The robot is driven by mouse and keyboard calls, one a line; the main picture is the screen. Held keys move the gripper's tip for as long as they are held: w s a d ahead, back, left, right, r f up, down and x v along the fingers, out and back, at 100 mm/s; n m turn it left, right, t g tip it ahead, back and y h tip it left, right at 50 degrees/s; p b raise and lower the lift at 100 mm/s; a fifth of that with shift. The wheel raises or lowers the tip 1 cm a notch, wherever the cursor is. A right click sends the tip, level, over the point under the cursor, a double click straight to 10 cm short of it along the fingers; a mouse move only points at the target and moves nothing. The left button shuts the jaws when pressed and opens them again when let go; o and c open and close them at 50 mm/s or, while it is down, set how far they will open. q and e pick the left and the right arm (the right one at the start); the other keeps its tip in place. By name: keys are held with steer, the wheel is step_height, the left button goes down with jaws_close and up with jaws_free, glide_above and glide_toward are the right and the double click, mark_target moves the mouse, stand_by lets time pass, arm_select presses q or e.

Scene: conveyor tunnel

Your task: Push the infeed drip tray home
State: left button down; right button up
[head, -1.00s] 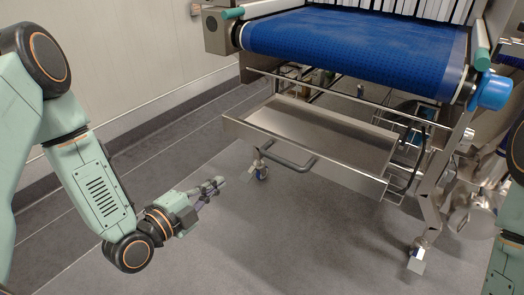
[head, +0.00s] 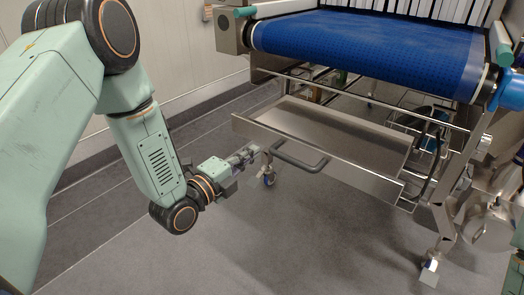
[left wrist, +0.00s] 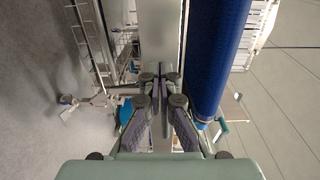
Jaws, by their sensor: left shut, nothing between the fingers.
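The infeed drip tray (head: 335,128) is a shallow stainless pan under the blue conveyor belt. It sticks out toward me from the frame. A grey bar handle (head: 298,161) is on its front panel. My left gripper (head: 252,153) is shut and empty, at the left of the handle and near the left part of the tray front. I cannot tell whether it touches the tray. In the left wrist view my shut fingers (left wrist: 160,96) point at a pale metal surface beside the belt. My right gripper is out of view.
The blue belt (head: 370,48) and its steel frame stand above the tray. A frame leg with a foot (head: 430,270) stands at the right. The grey floor in front is clear.

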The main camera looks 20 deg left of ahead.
mark_target(270, 140)
arm_select(q)
steer(key=b+x, duration=0.1)
steer(key=x, duration=0.3)
steer(key=shift+f, duration=0.1)
steer(key=shift+w+d, duration=0.15)
steer(key=shift+w, duration=0.2)
steer(key=shift+w, duration=0.15)
